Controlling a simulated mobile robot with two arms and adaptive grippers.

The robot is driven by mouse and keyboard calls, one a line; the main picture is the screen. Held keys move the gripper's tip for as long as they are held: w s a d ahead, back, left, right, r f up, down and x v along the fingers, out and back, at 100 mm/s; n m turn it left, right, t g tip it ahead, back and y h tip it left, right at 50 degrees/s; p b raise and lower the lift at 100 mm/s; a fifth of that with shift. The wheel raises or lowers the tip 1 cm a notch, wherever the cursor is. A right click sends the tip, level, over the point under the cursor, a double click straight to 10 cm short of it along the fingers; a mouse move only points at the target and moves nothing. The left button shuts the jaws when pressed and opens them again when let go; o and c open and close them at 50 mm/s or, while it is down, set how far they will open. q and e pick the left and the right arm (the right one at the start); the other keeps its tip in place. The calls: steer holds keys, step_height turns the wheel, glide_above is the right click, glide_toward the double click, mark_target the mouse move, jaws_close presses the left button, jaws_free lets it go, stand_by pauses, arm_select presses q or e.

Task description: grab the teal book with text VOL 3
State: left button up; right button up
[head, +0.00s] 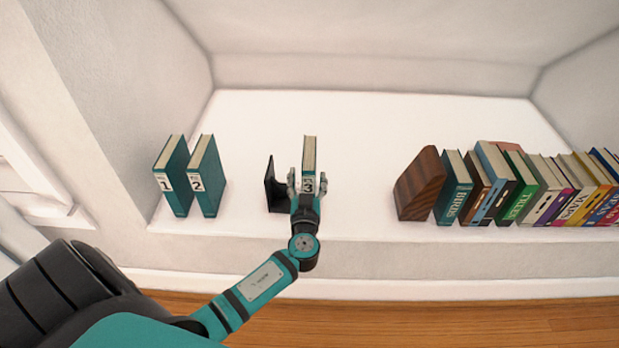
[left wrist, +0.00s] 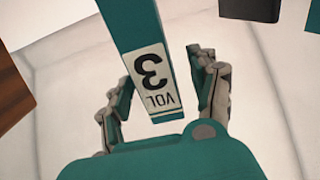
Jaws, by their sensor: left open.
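The teal book with VOL 3 on its spine (head: 309,152) stands upright on the white ledge, its spine facing me. In the left wrist view its white label (left wrist: 152,82) is close and appears upside down. My left gripper (head: 307,183) is at the front of this book; it also shows in the left wrist view (left wrist: 163,90). Its fingers are open, one on each side of the spine, with gaps visible beside the book. The lower spine is hidden by the gripper in the head view. My right gripper is not in view.
A black bookend (head: 271,186) stands just left of the gripper. Teal books 1 (head: 172,178) and 2 (head: 207,177) stand farther left. A wooden bookend (head: 420,184) and a row of several books (head: 517,190) stand to the right. The ledge between is clear.

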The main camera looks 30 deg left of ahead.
arm_select(q)
steer(key=x, duration=0.4)
steer(key=shift+w+r, duration=0.1)
steer(key=shift+w, duration=0.15)
steer(key=shift+w+a, duration=0.2)
steer(key=shift+w, duration=0.2)
jaws_close()
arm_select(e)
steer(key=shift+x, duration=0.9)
arm_select(q)
steer(key=shift+r+p, duration=0.1)
steer(key=shift+p, duration=0.2)
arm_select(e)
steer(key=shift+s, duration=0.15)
